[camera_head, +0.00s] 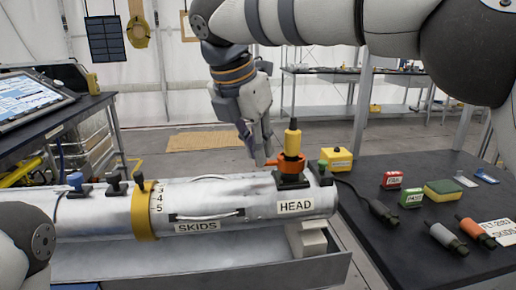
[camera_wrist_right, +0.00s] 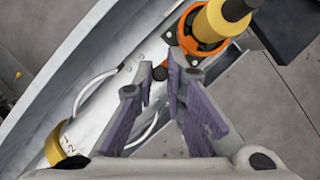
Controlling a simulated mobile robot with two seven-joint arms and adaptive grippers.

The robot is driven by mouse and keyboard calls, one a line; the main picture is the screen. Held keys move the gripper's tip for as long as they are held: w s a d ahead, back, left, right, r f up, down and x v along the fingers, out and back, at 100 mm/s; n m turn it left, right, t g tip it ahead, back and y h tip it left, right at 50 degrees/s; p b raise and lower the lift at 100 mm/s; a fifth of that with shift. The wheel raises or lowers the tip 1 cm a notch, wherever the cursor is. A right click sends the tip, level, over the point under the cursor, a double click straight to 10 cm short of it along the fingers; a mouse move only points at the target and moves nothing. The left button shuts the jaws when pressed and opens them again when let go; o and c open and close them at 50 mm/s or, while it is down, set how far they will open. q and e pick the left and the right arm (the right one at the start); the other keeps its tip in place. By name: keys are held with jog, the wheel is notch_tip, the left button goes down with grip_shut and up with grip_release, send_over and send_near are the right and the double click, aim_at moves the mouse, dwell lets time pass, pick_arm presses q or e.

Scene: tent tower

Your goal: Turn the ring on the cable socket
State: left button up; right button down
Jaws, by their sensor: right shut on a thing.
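The orange ring (camera_head: 289,162) sits around the cable socket (camera_head: 290,180) on top of the silver cylinder, near the HEAD label. A yellow plug (camera_head: 292,142) with a dark top stands upright in it. The ring (camera_wrist_right: 190,38) and plug (camera_wrist_right: 220,18) also show at the top of the right wrist view. My right gripper (camera_head: 263,162) comes down from above at the left of the socket. In the wrist view its fingers (camera_wrist_right: 168,78) are close together, shut on the ring's side handle; the exact contact is partly hidden. My left gripper is out of view.
The silver cylinder (camera_head: 240,200) has a yellow band (camera_head: 144,212), handles and several small fittings. The dark table (camera_head: 400,240) at right holds red and green boxes, a sponge (camera_head: 442,190), connectors and a yellow box (camera_head: 336,158). A monitor (camera_head: 32,98) stands at left.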

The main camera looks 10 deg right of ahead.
jog(key=shift+w+r, duration=0.1)
jog(key=shift+r, duration=0.05)
dwell(0.4)
jog(key=c, duration=1.6)
grip_release()
jog(key=shift+d, duration=0.1)
jog(key=shift+c, duration=0.2)
jog(key=v, duration=0.7)
jog(key=shift+r, duration=0.15)
